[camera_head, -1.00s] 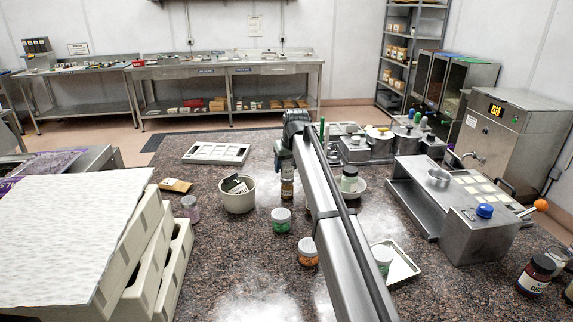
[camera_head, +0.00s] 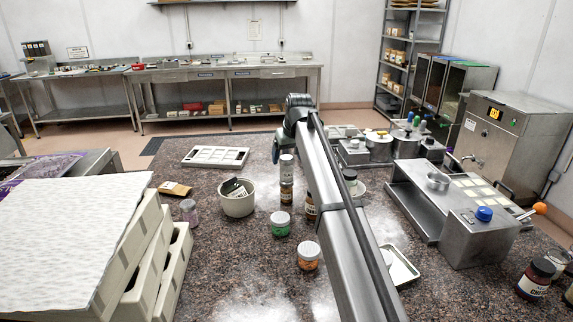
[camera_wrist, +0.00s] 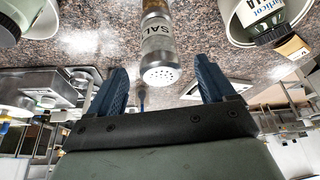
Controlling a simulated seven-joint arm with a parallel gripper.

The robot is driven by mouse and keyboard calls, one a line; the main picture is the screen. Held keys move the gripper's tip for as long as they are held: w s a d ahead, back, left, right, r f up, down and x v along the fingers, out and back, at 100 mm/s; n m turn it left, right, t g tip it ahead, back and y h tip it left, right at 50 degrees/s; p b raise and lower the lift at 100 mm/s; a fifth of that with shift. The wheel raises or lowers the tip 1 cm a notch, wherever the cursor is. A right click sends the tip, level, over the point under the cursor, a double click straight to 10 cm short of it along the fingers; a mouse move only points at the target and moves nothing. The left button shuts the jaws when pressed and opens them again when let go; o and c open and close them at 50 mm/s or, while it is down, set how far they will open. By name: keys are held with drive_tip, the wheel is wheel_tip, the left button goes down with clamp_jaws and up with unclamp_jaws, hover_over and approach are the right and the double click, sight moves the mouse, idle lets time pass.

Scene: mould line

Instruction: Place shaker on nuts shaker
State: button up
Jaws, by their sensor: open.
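A salt shaker (camera_head: 287,166) with a clear body and grey metal lid stands upright on top of the brown-filled nuts shaker (camera_head: 286,194) on the speckled counter. In the wrist view the salt shaker (camera_wrist: 158,48) shows its "SAL" label and perforated lid facing the camera. A small brown part of the nuts shaker (camera_wrist: 157,4) shows beyond it at the top edge. My gripper (camera_wrist: 161,86) is open, with a finger on each side just short of the lid and gaps on both sides. In the head view the gripper is mostly hidden behind my arm.
Left of the stack is a white pot (camera_head: 238,206) holding a dark-capped bottle. A green-filled jar (camera_head: 281,224) and an orange-filled jar (camera_head: 308,256) stand in front.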

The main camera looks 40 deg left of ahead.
drive_tip(key=v, duration=0.5)
drive_tip(key=shift+s+d+r, duration=0.1)
drive_tip(key=shift+d+r, duration=0.05)
drive_tip(key=shift+r, duration=0.15)
